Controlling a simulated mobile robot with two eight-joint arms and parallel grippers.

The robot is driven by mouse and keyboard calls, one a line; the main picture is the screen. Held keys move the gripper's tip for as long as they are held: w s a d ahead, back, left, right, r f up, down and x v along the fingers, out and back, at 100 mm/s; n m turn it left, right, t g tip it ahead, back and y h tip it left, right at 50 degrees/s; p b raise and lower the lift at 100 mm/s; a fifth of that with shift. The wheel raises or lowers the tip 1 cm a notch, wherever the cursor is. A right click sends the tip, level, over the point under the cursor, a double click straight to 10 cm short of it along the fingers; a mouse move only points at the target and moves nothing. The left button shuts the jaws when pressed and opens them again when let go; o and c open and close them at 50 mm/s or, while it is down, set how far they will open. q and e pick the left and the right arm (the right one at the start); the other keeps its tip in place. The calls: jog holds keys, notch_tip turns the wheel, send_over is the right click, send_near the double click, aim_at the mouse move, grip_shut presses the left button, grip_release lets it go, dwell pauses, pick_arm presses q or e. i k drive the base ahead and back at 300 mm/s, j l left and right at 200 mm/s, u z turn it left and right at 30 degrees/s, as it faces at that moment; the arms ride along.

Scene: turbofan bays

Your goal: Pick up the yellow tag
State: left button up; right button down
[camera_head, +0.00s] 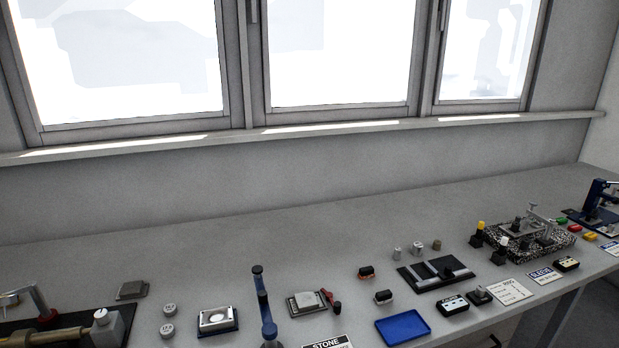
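A small yellow tag-like piece (590,237) lies at the far right of the bench, in a short row with a red piece (574,227) and a green piece (561,220). It is small in view and its details cannot be made out. A black holder with a yellow top (480,228) also stands left of the speckled block. Neither of my grippers shows in the head view.
A grey bench (220,250) runs under the windows. A blue tray (403,328), a black slotted plate (436,273), a speckled fixture block (530,243) and a dark blue press-like device (598,205) stand on it. The back strip is mostly clear.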

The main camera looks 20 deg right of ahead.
aim_at(590, 236)
jog(key=l+z, duration=0.15)
jog(key=l, duration=0.3)
jog(key=l+z, duration=0.2)
jog(key=l, duration=0.25)
jog(key=i+l+z, duration=0.15)
jog(key=l, duration=0.25)
jog(key=l+z, duration=0.15)
jog(key=l, duration=0.3)
jog(key=i+l+z, duration=0.15)
jog(key=l, duration=0.25)
jog(key=i+l+z, duration=0.25)
jog(key=l, duration=0.3)
jog(key=i+l+z, duration=0.25)
jog(key=i+l, duration=0.15)
jog(key=i+l+z, duration=0.25)
jog(key=i+l, duration=0.4)
jog(key=i, duration=0.05)
